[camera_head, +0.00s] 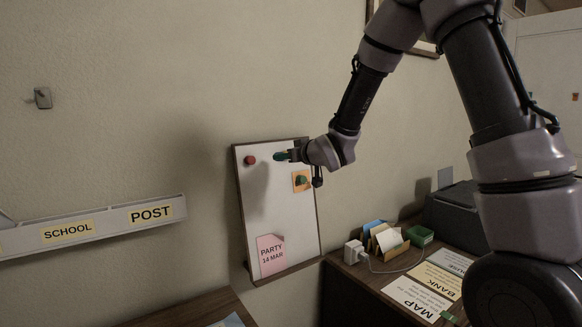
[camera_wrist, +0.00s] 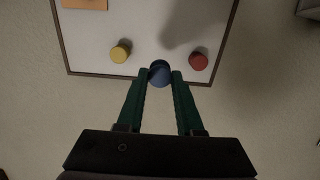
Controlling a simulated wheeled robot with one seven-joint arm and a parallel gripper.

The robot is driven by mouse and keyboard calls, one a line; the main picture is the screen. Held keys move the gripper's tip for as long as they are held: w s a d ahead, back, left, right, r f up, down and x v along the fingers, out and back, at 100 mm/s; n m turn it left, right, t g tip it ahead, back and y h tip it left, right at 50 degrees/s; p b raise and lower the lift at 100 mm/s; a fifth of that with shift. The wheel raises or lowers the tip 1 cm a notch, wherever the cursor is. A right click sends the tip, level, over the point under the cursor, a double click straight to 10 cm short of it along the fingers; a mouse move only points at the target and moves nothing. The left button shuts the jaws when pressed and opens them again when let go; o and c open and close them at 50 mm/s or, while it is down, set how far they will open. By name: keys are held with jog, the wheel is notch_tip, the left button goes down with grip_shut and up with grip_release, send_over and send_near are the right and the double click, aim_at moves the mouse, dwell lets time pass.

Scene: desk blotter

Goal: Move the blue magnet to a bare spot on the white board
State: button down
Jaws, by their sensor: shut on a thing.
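The white board (camera_head: 262,204) hangs on the wall, tilted a little, in a thin dark frame. My gripper (camera_head: 285,156) is at the board's upper part, with its green fingers shut on the blue magnet (camera_head: 278,157). In the wrist view the blue magnet (camera_wrist: 159,74) sits between the fingertips (camera_wrist: 160,76), near the board's edge. I cannot tell whether it touches the board. A red magnet (camera_head: 250,160) is to its left in the head view. A yellow magnet (camera_wrist: 121,52) shows on the board in the wrist view.
A pink party note (camera_head: 271,255) is low on the board. An orange note (camera_head: 298,186) with a green magnet (camera_head: 302,180) is at its right side. The board's middle is bare. A desk with cards (camera_head: 418,297) and a letter holder (camera_head: 385,239) stands at right.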

jog(key=shift+d, duration=0.1)
jog(key=shift+x, duration=2.8)
jog(key=shift+w+a, duration=0.45)
jog(key=shift+w, duration=0.1)
jog(key=shift+c, duration=2.4)
grip_release()
jog(key=shift+s, duration=0.1)
jog(key=v, duration=1)
jog(key=shift+s+d, duration=0.25)
jog(key=shift+s, duration=0.05)
